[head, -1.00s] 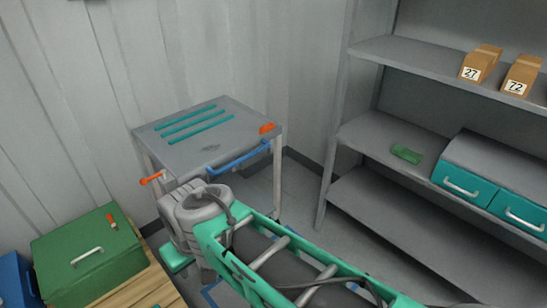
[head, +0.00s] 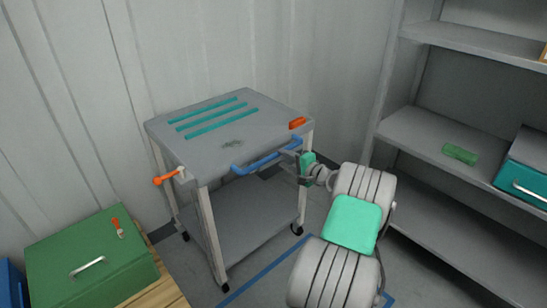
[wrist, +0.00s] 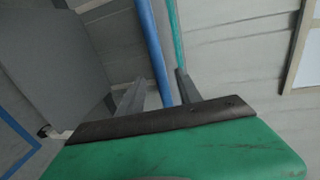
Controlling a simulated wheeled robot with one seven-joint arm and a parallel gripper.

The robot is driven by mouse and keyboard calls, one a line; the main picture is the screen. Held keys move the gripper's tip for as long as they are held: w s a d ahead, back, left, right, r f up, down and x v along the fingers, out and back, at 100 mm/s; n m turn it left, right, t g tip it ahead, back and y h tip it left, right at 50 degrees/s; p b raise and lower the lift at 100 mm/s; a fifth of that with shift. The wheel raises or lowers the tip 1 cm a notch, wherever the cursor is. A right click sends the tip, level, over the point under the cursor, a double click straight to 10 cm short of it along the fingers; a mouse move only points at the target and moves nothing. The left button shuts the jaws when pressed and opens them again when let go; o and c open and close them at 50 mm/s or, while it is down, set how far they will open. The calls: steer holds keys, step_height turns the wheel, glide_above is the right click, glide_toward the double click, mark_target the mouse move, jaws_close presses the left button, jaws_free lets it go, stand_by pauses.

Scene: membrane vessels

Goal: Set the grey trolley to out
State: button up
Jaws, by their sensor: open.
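The grey trolley (head: 225,125) stands against the ribbed wall, with teal strips on its top and a lower shelf. Its blue handle (head: 265,163) runs along the front edge. An orange lever (head: 170,178) sticks out at its left corner, and an orange piece (head: 297,123) lies on top near the right corner. My gripper (head: 288,157) is at the right end of the handle, jaws open. In the wrist view the blue handle (wrist: 154,50) runs between or just beyond the two fingers (wrist: 158,92); contact cannot be told.
A green box (head: 88,262) sits on a wooden surface at lower left. Grey shelving (head: 430,135) stands at right, holding a green block (head: 460,154) and a teal-drawer unit (head: 525,180). Blue floor lines (head: 265,272) mark the floor by the trolley.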

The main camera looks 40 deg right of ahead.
mark_target(277, 156)
steer(key=w, duration=0.3)
steer(key=w+f, duration=0.1)
steer(key=w, duration=0.1)
steer(key=shift+w+a, duration=0.25)
steer(key=shift+a, duration=0.05)
jaws_close()
steer(key=shift+s+d, duration=0.1)
stand_by(0.9)
